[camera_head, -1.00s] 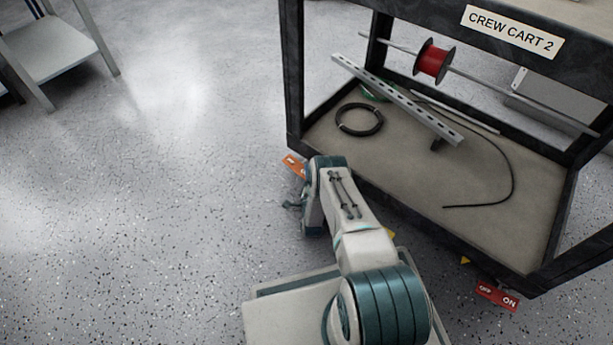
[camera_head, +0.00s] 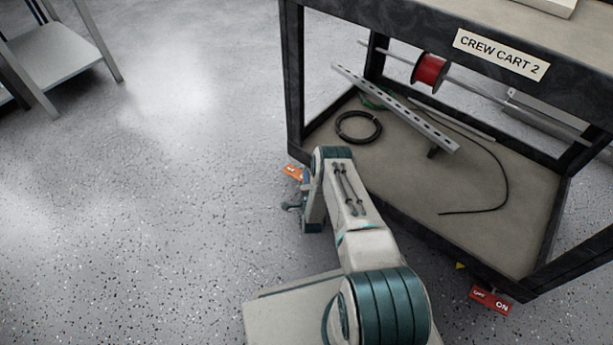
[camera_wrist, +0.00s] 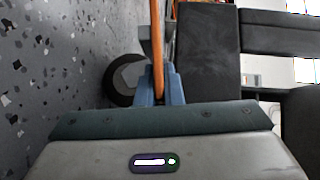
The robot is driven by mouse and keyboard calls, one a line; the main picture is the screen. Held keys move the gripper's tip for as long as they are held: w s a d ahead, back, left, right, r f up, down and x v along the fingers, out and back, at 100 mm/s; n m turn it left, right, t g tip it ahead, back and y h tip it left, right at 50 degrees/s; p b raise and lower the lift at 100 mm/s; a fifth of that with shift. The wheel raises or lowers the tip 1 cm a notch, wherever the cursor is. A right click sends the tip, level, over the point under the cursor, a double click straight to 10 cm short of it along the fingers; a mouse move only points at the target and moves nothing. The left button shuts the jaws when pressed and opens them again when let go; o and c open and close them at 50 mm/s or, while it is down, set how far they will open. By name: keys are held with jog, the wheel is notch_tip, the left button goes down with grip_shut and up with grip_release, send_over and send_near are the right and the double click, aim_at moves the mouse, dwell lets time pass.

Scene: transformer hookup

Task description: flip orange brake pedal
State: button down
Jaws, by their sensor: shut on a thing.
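The orange brake pedal (camera_head: 292,172) is at the cart's near left corner, low by the floor, partly hidden by my arm. In the wrist view the orange pedal (camera_wrist: 157,45) shows edge-on as a thin upright strip. My gripper (camera_wrist: 160,88) has its blue fingers shut on this strip. A dark round wheel (camera_wrist: 124,78) is just left of the fingers, partly hidden.
The crew cart (camera_head: 420,240) holds a cable coil (camera_head: 358,127), a slotted metal rail (camera_head: 395,105) and a red spool (camera_head: 430,70). Open floor (camera_head: 150,210) lies to the left.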

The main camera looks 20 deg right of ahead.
jog(key=shift+r+n+g, duration=0.2)
jog(key=shift+n+g, duration=0.2)
jog(key=c, duration=1.6)
grip_release()
jog(key=shift+o, duration=0.2)
jog(key=p+v, duration=0.5)
jog(key=v, duration=0.8)
jog(key=shift+s+a+p, duration=0.15)
jog(key=shift+s+p, duration=0.25)
jog(key=shift+r, duration=0.1)
